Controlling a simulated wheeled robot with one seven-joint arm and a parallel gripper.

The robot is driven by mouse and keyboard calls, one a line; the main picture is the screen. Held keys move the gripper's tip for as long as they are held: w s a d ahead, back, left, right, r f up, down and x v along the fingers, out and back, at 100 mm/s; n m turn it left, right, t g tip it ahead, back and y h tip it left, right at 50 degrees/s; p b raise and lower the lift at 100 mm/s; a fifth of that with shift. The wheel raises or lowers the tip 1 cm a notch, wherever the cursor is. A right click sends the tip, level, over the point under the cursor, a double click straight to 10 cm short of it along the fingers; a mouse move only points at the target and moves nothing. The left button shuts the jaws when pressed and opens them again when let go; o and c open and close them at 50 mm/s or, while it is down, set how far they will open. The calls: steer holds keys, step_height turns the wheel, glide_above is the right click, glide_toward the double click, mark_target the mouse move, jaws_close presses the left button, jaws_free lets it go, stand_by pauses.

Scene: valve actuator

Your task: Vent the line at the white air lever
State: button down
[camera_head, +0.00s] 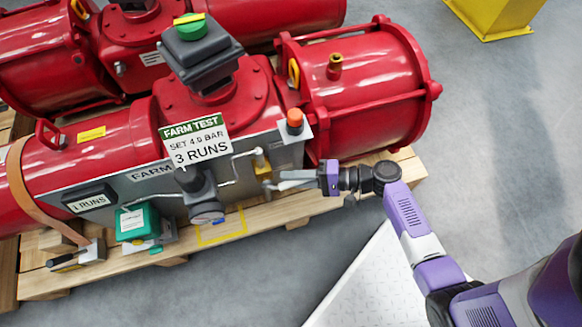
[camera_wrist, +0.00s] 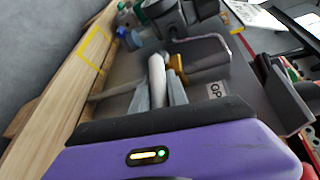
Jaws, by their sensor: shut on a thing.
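The white air lever (camera_wrist: 157,72) shows in the wrist view as a pale rod, with its near part between my two grey fingers. My gripper (camera_head: 283,181) is at the lower right of the grey panel, shut on the lever. In the head view the fingers reach left from the purple wrist and mostly hide the lever. The wrist view also shows my gripper (camera_wrist: 158,95), its fingers close on both sides of the rod. A yellow fitting (camera_head: 262,162) on the panel sits just above the fingers, and it also shows beside the rod in the wrist view (camera_wrist: 178,68).
An orange-red button (camera_head: 295,117) is above. A green box (camera_head: 132,222) stands farther left. The wooden pallet (camera_head: 290,208) lies below. Grey floor at right is open.

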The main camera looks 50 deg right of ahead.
steer(key=shift+a+f+t+y+b, duration=0.1)
steer(key=shift+f+t+y+b, duration=0.45)
steer(key=shift+b, duration=0.4)
steer(key=shift+m, duration=0.3)
steer(key=c, duration=1.3)
jaws_free()
steer(key=shift+s, duration=0.15)
steer(key=p+v, duration=0.1)
steer(key=v, duration=0.6)
steer(key=shift+s+d, duration=0.2)
steer(key=shift+d, duration=0.1)
